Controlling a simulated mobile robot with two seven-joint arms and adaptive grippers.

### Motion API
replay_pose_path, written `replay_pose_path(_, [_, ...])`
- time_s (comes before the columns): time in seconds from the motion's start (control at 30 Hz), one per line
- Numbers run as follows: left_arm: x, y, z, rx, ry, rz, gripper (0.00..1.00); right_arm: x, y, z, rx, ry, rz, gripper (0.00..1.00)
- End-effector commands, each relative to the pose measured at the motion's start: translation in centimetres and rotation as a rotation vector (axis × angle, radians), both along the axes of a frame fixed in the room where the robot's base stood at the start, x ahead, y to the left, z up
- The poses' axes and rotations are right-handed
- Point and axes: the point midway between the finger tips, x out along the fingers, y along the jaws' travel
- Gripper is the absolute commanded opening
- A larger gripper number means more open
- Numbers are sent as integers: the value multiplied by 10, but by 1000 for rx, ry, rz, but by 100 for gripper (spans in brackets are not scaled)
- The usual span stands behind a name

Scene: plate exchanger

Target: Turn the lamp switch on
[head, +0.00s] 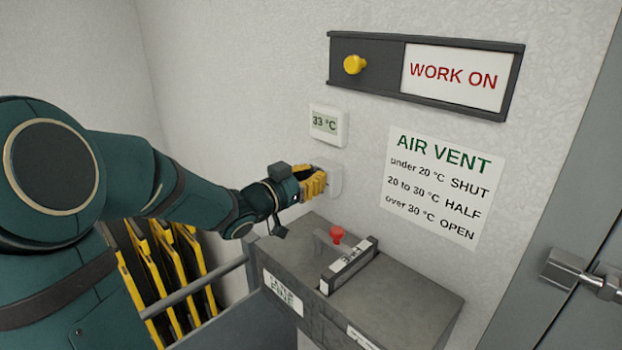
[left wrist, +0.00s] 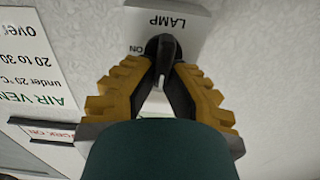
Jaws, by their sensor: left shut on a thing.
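The lamp switch plate (head: 335,178) is a white plate on the wall, partly hidden by my left gripper (head: 318,183) in the head view. The left wrist view shows the plate (left wrist: 190,22) upside down, with the words LAMP and ON. A dark switch lever (left wrist: 162,46) stands out from it near the word ON. My left gripper (left wrist: 163,62) has its yellow-and-black fingers closed in on the lever from both sides. The lever's exact position and any other marking are hidden. My right gripper is not in view.
A thermostat (head: 327,125) reading 33 °C is just above. An AIR VENT notice (head: 442,187) and a WORK ON sign with a sliding cover (head: 379,83) and yellow knob (head: 354,64) are to the right. A grey box (head: 400,295) with a red knob (head: 337,235) stands below.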

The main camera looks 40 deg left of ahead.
Motion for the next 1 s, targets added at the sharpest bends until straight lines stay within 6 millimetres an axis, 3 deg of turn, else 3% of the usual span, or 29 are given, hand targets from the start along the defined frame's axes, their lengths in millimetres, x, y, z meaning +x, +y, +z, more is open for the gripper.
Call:
replay_pose_path(0.57, [0,-9,-9,449,-37,-2,0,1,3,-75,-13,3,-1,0])
replay_pose_path(1.0, [0,-13,-12,866,-72,0,0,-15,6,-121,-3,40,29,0])
